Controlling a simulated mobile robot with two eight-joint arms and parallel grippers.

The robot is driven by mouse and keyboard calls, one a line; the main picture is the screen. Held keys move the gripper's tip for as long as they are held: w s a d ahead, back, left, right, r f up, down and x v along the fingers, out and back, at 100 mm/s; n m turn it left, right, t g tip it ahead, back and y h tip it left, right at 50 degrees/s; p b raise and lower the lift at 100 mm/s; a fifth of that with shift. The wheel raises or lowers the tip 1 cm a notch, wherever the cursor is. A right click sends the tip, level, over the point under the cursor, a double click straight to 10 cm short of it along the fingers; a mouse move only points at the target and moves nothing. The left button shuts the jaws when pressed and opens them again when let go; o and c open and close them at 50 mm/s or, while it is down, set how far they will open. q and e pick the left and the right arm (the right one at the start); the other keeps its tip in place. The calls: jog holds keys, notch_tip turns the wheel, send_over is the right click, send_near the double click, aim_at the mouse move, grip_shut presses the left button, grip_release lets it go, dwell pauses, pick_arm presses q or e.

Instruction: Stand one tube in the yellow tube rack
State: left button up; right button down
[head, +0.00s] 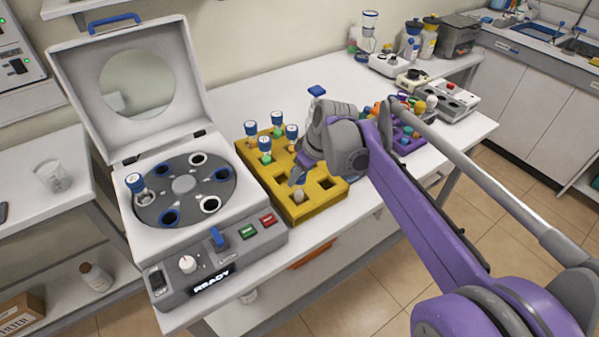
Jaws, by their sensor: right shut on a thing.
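The yellow tube rack (313,212) lies on the white bench, right of the open centrifuge (170,235). Blue-capped tubes (265,146) stand in its far-left part. Square holes show at its near right, and a small pale round thing (298,197) sits in one of them. My right gripper (298,176) points down over the rack's middle. It is shut on a tube, which the gripper and wrist mostly hide. I cannot tell whether the tube is in a hole. Another blue-capped tube (137,185) stands in the centrifuge rotor (185,204). My left gripper is not in view.
The raised centrifuge lid (75,50) stands at the left. A blue-topped item (316,91) shows behind my right wrist. A purple rack (412,141) with colourful pieces and several devices stand farther right. The bench behind the yellow rack is mostly clear.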

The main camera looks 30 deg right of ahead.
jog(key=shift+f+b, duration=0.5)
jog(key=shift+f, duration=0.5)
dwell(0.8)
jog(key=shift+c, duration=1.2)
grip_release()
jog(key=p+v, duration=0.1)
jog(key=v, duration=1)
jog(key=s+a+f+m+h+p, duration=0.1)
jog(key=s+a+f+m, duration=0.1)
jog(key=s+a+f, duration=0.4)
jog(key=s+a+f+m+t+p, duration=0.1)
jog(key=s+a+f+m+p, duration=0.1)
jog(key=s+a+f, duration=0.4)
jog(key=s+f, duration=0.3)
jog(key=s, duration=0.2)
jog(key=shift+h, duration=0.4)
